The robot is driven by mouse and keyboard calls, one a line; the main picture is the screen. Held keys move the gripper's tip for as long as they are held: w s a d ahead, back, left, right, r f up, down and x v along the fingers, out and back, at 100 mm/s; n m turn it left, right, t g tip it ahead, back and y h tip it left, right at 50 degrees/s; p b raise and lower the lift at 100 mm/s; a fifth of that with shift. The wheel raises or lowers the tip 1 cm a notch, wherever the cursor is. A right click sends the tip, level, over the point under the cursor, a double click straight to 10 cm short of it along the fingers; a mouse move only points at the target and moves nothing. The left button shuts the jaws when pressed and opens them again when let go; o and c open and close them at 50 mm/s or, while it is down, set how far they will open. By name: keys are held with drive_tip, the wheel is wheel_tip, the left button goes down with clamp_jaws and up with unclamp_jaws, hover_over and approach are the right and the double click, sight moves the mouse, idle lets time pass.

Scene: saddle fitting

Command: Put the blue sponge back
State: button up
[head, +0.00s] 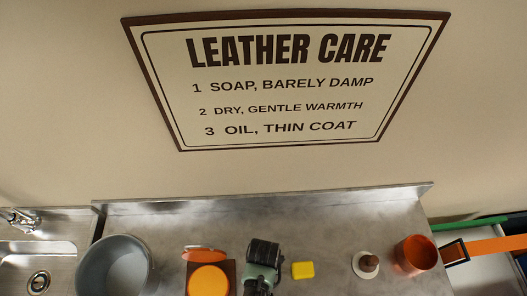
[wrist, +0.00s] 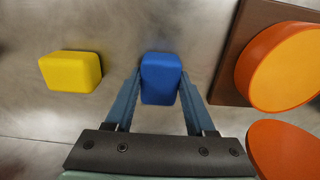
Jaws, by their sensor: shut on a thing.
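The blue sponge (wrist: 161,78) is between the two fingers of my gripper (wrist: 160,85) in the wrist view. The fingers are shut on its sides. I cannot tell whether the sponge touches the metal counter (wrist: 190,30) or is a little above it. In the head view my gripper (head: 261,280) is over the counter, and the sponge is hidden beneath it. A yellow sponge (wrist: 70,71) lies apart from my gripper, on the left in the wrist view; it is to the right of my gripper in the head view (head: 302,270).
An orange round tin (head: 208,279) on a brown board and an orange lid (head: 204,254) are left of my gripper. A grey basin (head: 115,268) stands further left. A white dish (head: 362,270) with a brown knob and a copper pot (head: 415,254) stand right. Bare counter lies behind.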

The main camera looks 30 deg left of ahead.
drive_tip(key=shift+f, duration=0.2)
drive_tip(key=o, duration=1.3)
drive_tip(key=shift+r, duration=0.1)
wheel_tip(320, 180, up, 12)
drive_tip(key=shift+r, duration=0.15)
